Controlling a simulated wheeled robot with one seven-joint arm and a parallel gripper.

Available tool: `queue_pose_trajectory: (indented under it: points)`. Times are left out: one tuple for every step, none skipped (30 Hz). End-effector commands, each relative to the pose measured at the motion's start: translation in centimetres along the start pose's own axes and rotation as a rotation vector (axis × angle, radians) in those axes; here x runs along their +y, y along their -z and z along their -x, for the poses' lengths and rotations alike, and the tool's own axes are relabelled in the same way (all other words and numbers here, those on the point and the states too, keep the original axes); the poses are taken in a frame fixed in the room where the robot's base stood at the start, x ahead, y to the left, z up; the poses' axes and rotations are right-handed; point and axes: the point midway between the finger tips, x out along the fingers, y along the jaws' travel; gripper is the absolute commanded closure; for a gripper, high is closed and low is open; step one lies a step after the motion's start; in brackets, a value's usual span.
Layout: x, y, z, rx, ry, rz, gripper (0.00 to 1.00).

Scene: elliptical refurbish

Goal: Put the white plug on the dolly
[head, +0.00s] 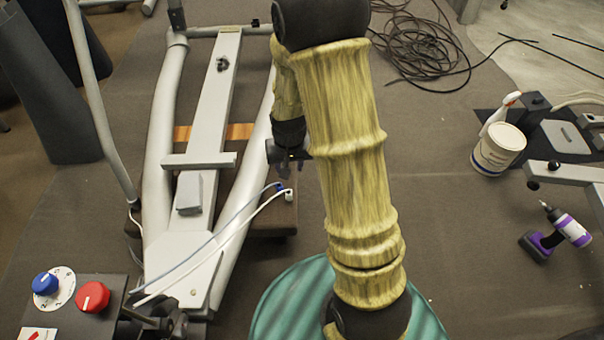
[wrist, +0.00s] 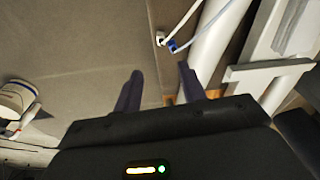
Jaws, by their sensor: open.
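The white plug (head: 289,195) is at the end of a white cable beside the blue plug (head: 280,186). Both plugs also show in the wrist view, the white one (wrist: 160,37) just left of the blue one (wrist: 172,46). A brown wooden board under the grey frame, seemingly the dolly (head: 278,226), lies by the plugs. I cannot tell whether the white plug touches it. My gripper (head: 288,163) is above and behind the plugs in the head view. In the wrist view its fingers (wrist: 160,80) are apart with nothing between them, and the plugs are beyond the tips.
The grey elliptical frame (head: 165,150) stands left of my arm. A control box with red knob (head: 92,296) is at lower left. A white bucket (head: 498,150) and a purple drill (head: 556,232) are on the right. Black cable (head: 425,45) lies coiled behind. Carpet at right is mostly clear.

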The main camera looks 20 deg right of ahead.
Motion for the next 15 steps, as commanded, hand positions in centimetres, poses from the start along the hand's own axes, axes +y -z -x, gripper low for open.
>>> queue_pose_trajectory:
  points:
    - [0.1, -0.6, 1.7, 0.012, 0.005, 0.016, 0.59]
    - [0.2, -1.0, 2.6, 0.015, 0.007, 0.026, 0.59]
    - [0.3, -1.6, 3.8, 0.02, 0.01, 0.042, 0.59]
    - [0.3, -2.1, 4.6, 0.024, 0.012, 0.052, 0.59]
    - [0.4, -2.6, 5.4, 0.028, 0.014, 0.064, 0.59]
    - [0.6, -3.3, 6.4, 0.033, 0.016, 0.078, 0.59]
    - [0.7, -3.9, 7.2, 0.037, 0.017, 0.089, 0.59]
    - [0.7, -4.4, 7.9, 0.041, 0.019, 0.101, 0.59]
    - [0.9, -5.2, 8.8, 0.046, 0.021, 0.115, 0.59]
    - [1.0, -5.8, 9.5, 0.05, 0.022, 0.128, 0.59]
    - [1.1, -6.4, 10.1, 0.054, 0.023, 0.138, 0.59]
    - [1.2, -7.2, 10.9, 0.059, 0.024, 0.153, 0.59]
    - [1.4, -7.8, 11.4, 0.062, 0.025, 0.163, 0.59]
    - [1.4, -8.3, 11.8, 0.064, 0.025, 0.172, 0.59]
    - [1.6, -8.9, 12.3, 0.068, 0.026, 0.183, 0.59]
